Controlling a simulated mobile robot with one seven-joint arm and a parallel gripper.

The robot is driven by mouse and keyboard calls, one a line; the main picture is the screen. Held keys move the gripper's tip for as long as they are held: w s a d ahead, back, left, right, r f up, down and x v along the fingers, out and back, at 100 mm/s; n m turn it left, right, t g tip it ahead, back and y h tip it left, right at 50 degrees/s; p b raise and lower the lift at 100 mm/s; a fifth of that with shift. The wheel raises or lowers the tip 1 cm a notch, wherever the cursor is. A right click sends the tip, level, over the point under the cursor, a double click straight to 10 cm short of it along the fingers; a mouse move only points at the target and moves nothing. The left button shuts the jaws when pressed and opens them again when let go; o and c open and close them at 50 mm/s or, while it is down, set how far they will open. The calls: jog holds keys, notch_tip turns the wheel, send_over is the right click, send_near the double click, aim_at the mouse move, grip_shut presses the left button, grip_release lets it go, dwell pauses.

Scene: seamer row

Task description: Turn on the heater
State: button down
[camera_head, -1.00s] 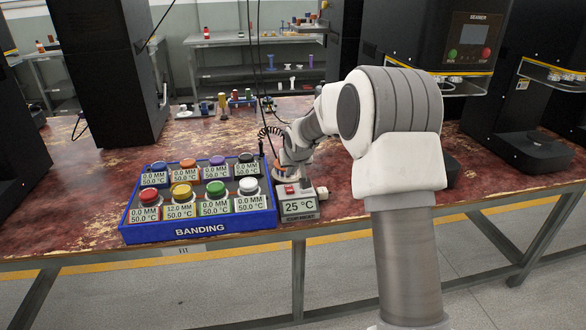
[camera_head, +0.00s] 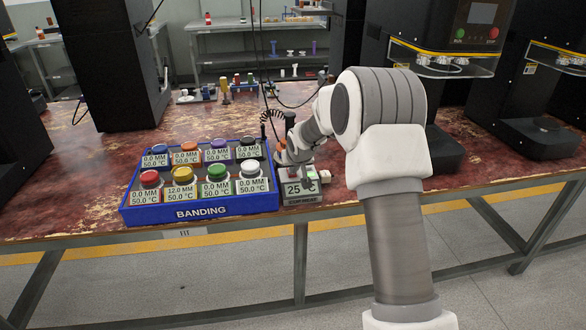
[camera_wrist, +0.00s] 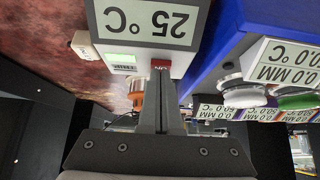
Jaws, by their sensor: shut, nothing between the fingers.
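The heater (camera_head: 302,189) is a small pale box at the front of the table, right of the blue tray. Its front display reads 25 °C; in the wrist view the display (camera_wrist: 150,20) appears upside down. A red switch (camera_wrist: 160,64) sits on the heater's top, beside a small green screen (camera_wrist: 122,57). My gripper (camera_wrist: 161,82) is shut and empty, its fingertips at the switch. I cannot tell whether they touch it.
The blue BANDING tray (camera_head: 200,212) holds several coloured-lidded jars with labels, close beside the heater. An orange-based item (camera_wrist: 137,93) stands behind the heater. A coiled black cable (camera_head: 272,120) hangs behind. Black machines (camera_head: 423,150) stand at the right. The table front between them is fairly clear.

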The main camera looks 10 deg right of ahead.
jog(key=shift+f, duration=0.1)
jog(key=shift+r+p, duration=0.7)
jog(key=shift+r, duration=0.1)
jog(key=shift+r, duration=0.25)
jog(key=p+v, duration=0.3)
jog(key=v, duration=0.9)
jog(key=shift+s, duration=0.55)
jog(key=shift+r, duration=0.1)
